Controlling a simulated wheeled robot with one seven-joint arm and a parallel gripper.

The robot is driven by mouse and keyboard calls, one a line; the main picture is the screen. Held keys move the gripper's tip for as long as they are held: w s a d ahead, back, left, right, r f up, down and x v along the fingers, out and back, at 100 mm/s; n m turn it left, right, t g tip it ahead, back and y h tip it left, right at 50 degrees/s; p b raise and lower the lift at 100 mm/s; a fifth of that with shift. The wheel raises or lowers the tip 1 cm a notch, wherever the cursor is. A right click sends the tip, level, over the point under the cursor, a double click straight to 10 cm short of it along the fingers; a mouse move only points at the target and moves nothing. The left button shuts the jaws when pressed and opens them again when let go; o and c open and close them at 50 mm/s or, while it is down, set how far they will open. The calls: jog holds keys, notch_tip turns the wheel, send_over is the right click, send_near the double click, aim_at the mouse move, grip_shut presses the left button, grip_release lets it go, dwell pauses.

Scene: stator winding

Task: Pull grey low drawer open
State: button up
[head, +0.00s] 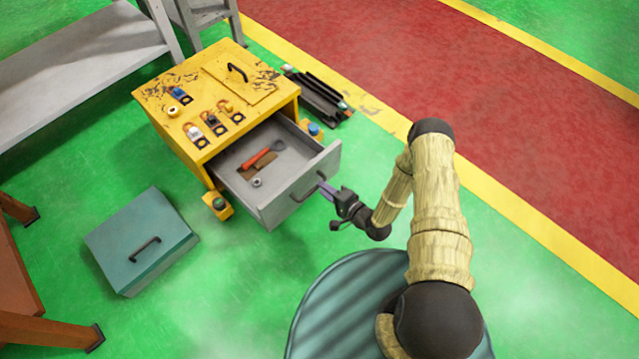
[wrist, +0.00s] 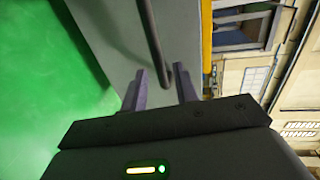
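The grey drawer (head: 290,185) stands pulled out of the yellow cabinet (head: 205,85). Its dark bar handle (head: 300,196) is on the front panel. My gripper (head: 325,189) is at the handle's right end. In the wrist view, the two purple-grey fingers of my gripper (wrist: 161,85) stand apart. The dark handle (wrist: 154,42) runs down between them, closer to the right finger, with a gap at the left one. Inside the drawer lie a red-handled tool (head: 257,158) and a small ring (head: 257,182).
A teal box (head: 140,240) sits on the green floor at left. Yellow blocks (head: 217,205) flank the drawer. Dark bars (head: 318,98) lie right of the cabinet. A grey bench (head: 80,70) stands at upper left. Floor in front of the drawer is clear.

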jog(key=p+v, duration=0.4)
jog(key=v, duration=0.9)
jog(key=shift+s+d, duration=0.15)
jog(key=shift+s, duration=0.15)
jog(key=shift+w+r, duration=0.1)
